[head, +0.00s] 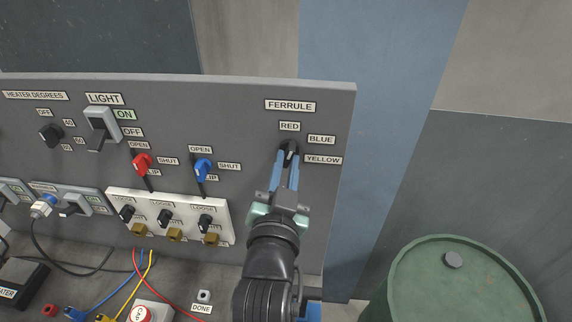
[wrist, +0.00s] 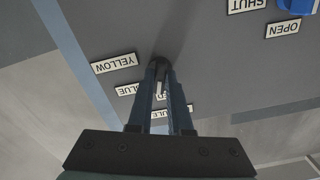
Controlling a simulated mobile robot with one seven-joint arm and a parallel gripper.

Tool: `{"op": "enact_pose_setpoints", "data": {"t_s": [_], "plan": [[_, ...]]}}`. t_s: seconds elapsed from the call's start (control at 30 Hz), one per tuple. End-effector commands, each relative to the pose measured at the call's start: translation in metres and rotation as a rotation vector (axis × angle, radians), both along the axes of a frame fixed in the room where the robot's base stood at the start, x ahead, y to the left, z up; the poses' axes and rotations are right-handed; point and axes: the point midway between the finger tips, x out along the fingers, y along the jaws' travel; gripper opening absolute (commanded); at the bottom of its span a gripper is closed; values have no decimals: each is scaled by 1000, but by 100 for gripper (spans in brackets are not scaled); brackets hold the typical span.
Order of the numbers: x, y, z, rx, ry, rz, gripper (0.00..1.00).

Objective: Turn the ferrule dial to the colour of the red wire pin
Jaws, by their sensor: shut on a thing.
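The ferrule dial (head: 290,146) is a small black knob on the right of the grey panel, with RED (head: 289,126), BLUE (head: 320,139) and YELLOW (head: 322,160) labels around it. My gripper (head: 289,155) is shut on this dial, its two blue fingers reaching up from below. In the wrist view the fingers (wrist: 164,75) meet the dark dial (wrist: 159,62), with the labels upside down. The fingers hide much of the dial, so I cannot tell which colour it points to. A red wire (head: 163,287) runs down from the white terminal block; its pin is not clearly visible.
Red (head: 142,163) and blue (head: 203,168) valve handles sit left of the dial. The white terminal block (head: 180,205) has several black knobs. A DONE button (head: 204,296) lies below. A green drum (head: 462,285) stands at the lower right. The panel ends just right of the labels.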

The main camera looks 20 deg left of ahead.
Motion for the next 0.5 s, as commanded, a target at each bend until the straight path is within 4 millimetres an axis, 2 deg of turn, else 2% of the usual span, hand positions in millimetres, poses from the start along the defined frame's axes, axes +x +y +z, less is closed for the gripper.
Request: {"op": "enact_pose_setpoints", "data": {"t_s": [0.5], "plan": [[0,0,0,-282,-81,1,0]]}}
